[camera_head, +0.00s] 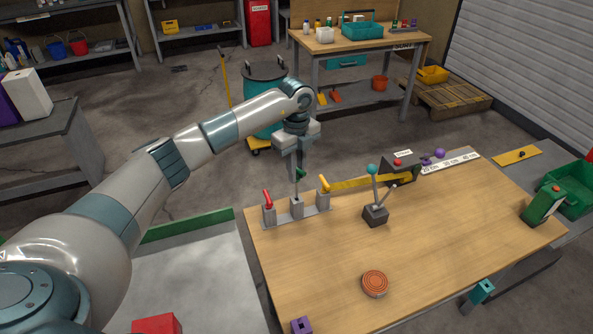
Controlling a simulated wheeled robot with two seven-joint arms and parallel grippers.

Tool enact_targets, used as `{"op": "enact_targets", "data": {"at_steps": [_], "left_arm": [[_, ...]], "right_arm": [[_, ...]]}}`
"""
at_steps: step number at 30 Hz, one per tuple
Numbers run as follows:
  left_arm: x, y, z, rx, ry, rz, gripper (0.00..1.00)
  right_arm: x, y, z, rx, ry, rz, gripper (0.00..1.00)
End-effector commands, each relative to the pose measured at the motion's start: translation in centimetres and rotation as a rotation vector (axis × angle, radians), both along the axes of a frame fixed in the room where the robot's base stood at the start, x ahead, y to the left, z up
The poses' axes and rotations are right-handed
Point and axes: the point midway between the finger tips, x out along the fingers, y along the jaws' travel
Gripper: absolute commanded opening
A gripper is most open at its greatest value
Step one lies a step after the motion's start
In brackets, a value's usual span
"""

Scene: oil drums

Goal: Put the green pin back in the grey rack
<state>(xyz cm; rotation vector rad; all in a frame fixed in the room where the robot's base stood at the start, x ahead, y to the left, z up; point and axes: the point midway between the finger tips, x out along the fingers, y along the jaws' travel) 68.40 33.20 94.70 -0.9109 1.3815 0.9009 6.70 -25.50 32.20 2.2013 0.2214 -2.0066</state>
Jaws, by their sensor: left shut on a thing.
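The grey rack (297,209) stands at the far left of the wooden table, with three upright blocks on a flat base. A red pin (267,196) is in its left block and a yellow pin (323,183) in its right block. My left gripper (300,178) points down over the middle block, shut on the green pin (301,174). The pin's lower part is at or just above the top of the middle block; I cannot tell whether it has entered. My right gripper is not in view.
An orange-brown round disc (375,283) lies nearer the front. A green box (541,205) is at the right edge. The middle of the wooden table (440,240) is clear.

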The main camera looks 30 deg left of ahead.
Motion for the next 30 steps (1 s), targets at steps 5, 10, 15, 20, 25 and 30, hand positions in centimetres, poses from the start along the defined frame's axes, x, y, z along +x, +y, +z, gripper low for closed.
{"op": "enact_targets", "data": {"at_steps": [5,10,15,20,25,30], "left_arm": [[0.0,0.0,-0.21,0.0,0.0,0.0,0.0],[-0.01,-0.01,-0.43,0.0,0.0,0.0,0.0],[0.0,-0.02,-0.64,0.0,0.0,0.0,0.0],[0.01,-0.02,-0.83,0.0,0.0,0.0,0.0],[0.01,-0.03,-0.96,0.0,0.0,0.0,0.0],[0.02,-0.04,-0.97,0.0,0.0,0.0,0.0]], "right_arm": [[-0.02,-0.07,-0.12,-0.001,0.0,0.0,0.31],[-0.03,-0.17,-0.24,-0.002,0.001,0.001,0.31],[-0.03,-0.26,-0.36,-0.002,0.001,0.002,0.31],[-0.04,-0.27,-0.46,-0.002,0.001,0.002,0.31],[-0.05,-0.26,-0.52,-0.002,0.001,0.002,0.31],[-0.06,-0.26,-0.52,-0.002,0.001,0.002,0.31]]}}
